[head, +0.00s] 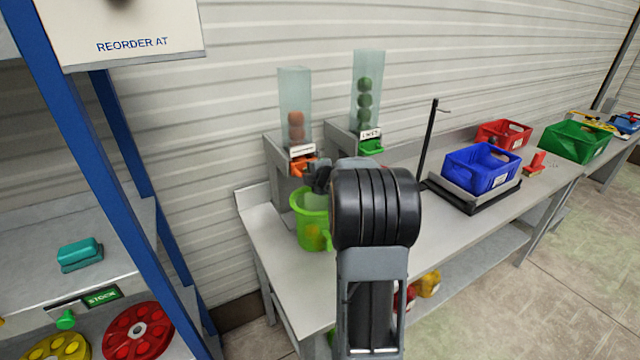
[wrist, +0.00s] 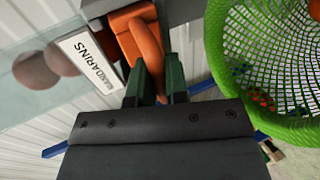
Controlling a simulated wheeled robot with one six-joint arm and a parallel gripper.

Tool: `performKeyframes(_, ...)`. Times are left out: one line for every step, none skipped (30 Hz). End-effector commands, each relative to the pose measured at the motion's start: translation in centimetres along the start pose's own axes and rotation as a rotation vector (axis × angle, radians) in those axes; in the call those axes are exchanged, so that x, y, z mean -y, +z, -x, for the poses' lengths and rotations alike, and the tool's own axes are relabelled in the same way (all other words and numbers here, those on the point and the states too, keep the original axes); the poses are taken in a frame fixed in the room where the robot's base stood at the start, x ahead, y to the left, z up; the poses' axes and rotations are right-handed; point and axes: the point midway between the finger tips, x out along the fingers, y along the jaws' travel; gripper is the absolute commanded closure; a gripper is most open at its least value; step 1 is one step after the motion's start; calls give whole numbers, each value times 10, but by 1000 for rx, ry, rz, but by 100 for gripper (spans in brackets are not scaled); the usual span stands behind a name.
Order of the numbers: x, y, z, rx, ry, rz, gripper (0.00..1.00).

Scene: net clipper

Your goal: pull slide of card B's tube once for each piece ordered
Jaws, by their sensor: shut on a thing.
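The left clear tube (head: 295,95) holds several orange pieces above an orange slide (head: 303,166). In the wrist view a label reading MANDARINS (wrist: 90,60) is beside the orange slide (wrist: 148,45). My gripper (head: 320,178) reaches the front of this dispenser. In the wrist view my gripper (wrist: 160,75) is shut on the orange slide's handle, between its two dark green fingers. The right tube (head: 368,90) holds several green pieces above a green slide (head: 371,146). No card marked B is readable.
A bright green mesh basket (wrist: 222,75) is right of my fingers in the wrist view; a green container (head: 302,232) stands below the dispenser. Blue (head: 480,168), red (head: 503,133) and green (head: 575,143) crates stand farther right. A blue-posted shelf (head: 125,150) is at left.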

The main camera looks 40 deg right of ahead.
Motion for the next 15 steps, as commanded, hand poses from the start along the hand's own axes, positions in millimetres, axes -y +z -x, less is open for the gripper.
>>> performKeyframes(-1,2,5,6,6,1,100)
performKeyframes(0,3,7,6,6,0,100)
performKeyframes(0,3,10,7,7,1,100)
performKeyframes(1,3,12,7,7,1,100)
performKeyframes(2,3,14,7,7,0,100)
performKeyframes(3,2,16,6,6,0,100)
performKeyframes(4,2,18,6,7,0,100)
performKeyframes(4,2,20,6,7,0,100)
performKeyframes(5,2,23,6,7,0,100)
performKeyframes(6,2,25,6,7,0,100)
performKeyframes(7,2,27,6,6,0,100)
performKeyframes(8,3,29,7,7,0,100)
performKeyframes(8,3,32,7,7,0,100)
performKeyframes(9,3,34,7,7,0,100)
performKeyframes(10,3,36,7,6,0,100)
